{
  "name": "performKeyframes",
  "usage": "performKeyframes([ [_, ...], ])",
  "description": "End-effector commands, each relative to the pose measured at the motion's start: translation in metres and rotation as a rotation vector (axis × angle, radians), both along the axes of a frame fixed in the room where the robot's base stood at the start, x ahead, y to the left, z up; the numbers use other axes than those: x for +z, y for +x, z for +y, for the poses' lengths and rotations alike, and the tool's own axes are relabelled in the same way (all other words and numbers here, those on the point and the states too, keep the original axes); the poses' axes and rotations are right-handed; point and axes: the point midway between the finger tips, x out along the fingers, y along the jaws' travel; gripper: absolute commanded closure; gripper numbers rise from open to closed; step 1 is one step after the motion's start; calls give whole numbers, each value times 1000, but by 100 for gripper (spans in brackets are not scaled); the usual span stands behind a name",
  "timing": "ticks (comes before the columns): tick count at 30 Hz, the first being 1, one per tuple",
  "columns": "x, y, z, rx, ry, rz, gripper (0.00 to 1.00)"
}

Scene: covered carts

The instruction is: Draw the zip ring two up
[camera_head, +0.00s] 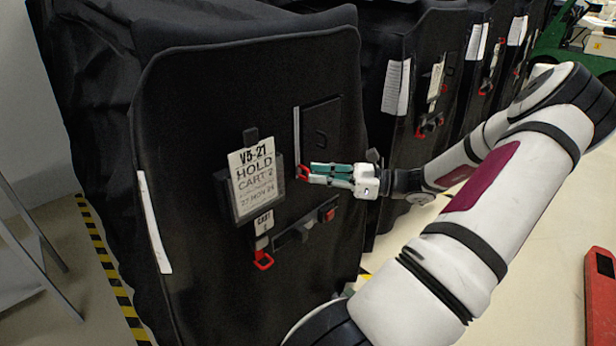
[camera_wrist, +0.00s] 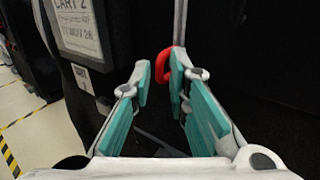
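A red zip ring (camera_head: 303,173) hangs at the lower end of a pale vertical zip strip (camera_head: 296,132) on the black cover of the nearest cart (camera_head: 200,110). In the wrist view the red ring (camera_wrist: 163,62) lies between my fingertips, close to the right finger. The zip strip (camera_wrist: 180,22) runs up from it. My gripper (camera_head: 311,173) has teal finger pads and reaches in from the right at the ring. In the wrist view my gripper (camera_wrist: 160,72) is open, with a gap on the ring's left side.
A second red ring (camera_head: 263,261) hangs lower on the cover, below a small cart label (camera_head: 264,222). A red tab (camera_head: 328,214) is at the right end of a dark slot. A hold sign (camera_head: 254,182) is left of my gripper. More covered carts stand behind.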

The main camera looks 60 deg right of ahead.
Motion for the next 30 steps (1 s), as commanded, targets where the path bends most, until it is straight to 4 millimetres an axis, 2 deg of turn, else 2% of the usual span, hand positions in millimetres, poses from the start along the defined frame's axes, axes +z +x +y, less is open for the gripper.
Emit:
performKeyframes([
  [3,-1,16,6,3,0,-1,84],
  [9,0,27,10,1,0,0,84],
  [17,0,29,11,0,0,1,84],
  [18,0,29,11,0,0,1,86],
  [20,0,29,11,1,-1,1,100],
  [30,4,28,11,1,-1,1,100],
])
